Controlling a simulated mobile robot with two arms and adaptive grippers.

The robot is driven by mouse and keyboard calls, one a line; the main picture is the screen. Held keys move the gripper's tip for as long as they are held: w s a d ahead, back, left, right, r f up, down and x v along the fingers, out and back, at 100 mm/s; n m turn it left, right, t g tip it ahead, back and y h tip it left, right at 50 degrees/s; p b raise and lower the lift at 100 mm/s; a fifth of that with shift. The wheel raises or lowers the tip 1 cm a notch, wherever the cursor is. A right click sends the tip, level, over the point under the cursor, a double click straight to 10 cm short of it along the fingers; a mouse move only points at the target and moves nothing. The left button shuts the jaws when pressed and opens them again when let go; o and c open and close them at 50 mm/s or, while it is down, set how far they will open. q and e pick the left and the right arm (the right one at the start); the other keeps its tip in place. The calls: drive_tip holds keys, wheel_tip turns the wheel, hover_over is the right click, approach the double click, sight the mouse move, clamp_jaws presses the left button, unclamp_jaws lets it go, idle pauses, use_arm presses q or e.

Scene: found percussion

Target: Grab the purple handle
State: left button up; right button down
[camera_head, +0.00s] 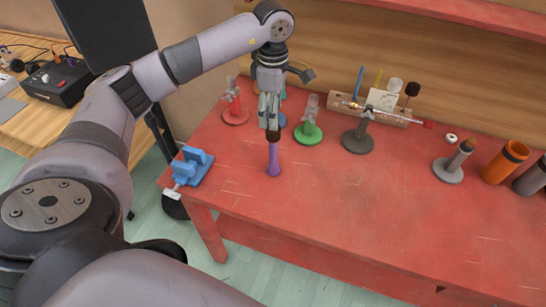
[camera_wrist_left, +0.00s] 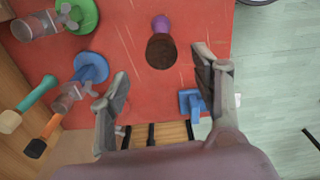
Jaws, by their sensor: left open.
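The purple handle (camera_head: 273,161) stands upright on the red table (camera_head: 330,200), with a flared purple foot and a dark brown top (camera_head: 273,136). In the left wrist view the purple part (camera_wrist_left: 160,23) shows beyond the round brown top (camera_wrist_left: 161,51). My left gripper (camera_head: 269,122) is above it, pointing down, with its fingertips close over the brown top in the head view. In the left wrist view its open fingers (camera_wrist_left: 161,64) are spread to either side, with nothing held between them. I cannot tell whether a finger touches the top. My right gripper is not in view.
A blue vise (camera_head: 192,167) sits at the table's left edge. Behind the handle are a red stand (camera_head: 235,112), a green stand (camera_head: 308,132) and a dark grey stand (camera_head: 357,141). An orange cylinder (camera_head: 504,163) is at right. The table front is clear.

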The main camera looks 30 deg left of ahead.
sight(273, 153)
use_arm(q)
wheel_tip(273, 153, down, 2)
drive_tip(key=shift+f, duration=0.15)
drive_tip(key=shift+f+p, duration=0.3)
drive_tip(key=shift+p, duration=0.35)
wheel_tip(273, 153, down, 4)
drive_tip(key=shift+s+d+r+p, duration=0.1)
drive_tip(key=shift+s+r+p, duration=0.1)
drive_tip(key=shift+p, duration=0.7)
drive_tip(key=shift+w+f, duration=0.15)
drive_tip(key=shift+f, duration=0.3)
clamp_jaws()
